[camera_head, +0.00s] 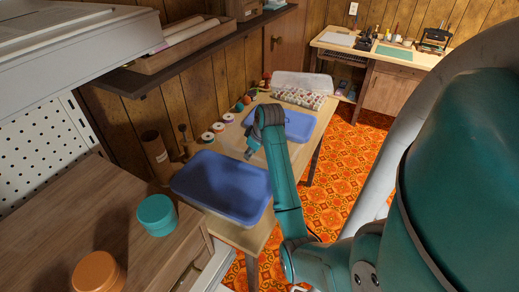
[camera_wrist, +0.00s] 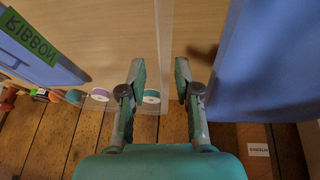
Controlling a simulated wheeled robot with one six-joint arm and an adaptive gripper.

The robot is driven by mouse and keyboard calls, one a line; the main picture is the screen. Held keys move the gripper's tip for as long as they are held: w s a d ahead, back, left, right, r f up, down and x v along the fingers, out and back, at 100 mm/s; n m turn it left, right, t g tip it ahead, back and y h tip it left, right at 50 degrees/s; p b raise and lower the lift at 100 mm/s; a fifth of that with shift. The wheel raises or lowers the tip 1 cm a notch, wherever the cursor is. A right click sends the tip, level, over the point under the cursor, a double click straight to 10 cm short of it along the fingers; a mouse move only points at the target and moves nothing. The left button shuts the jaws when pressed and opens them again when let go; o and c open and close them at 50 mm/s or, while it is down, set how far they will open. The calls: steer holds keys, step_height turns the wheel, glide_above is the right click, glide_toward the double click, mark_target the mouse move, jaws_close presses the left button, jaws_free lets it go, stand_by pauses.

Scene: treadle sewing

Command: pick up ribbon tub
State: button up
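A blue-lidded tub (camera_head: 295,125) stands on the far part of the wooden side table. In the wrist view, a tub with a blue top (camera_wrist: 40,60) is at the left and bears a green label reading RIBBON; by the spools beside it, it looks to be that far tub. My gripper (camera_head: 252,150) is between the far tub and a nearer blue-lidded tub (camera_head: 222,185). In the wrist view my gripper (camera_wrist: 160,80) has its two fingers apart, with nothing held between them. The ribbon tub is only partly in that view. My arm hides part of it in the head view.
Thread spools (camera_head: 207,137) line the wall side of the side table (camera_head: 240,235). A shelf (camera_head: 165,75) overhangs. Teal (camera_head: 157,214) and orange (camera_head: 97,272) containers stand nearby.

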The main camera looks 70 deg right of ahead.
mark_target(249, 162)
steer(key=shift+x, duration=2.85)
steer(key=shift+s+f, duration=0.1)
steer(key=shift+s, duration=0.05)
steer(key=shift+c, duration=0.2)
jaws_close()
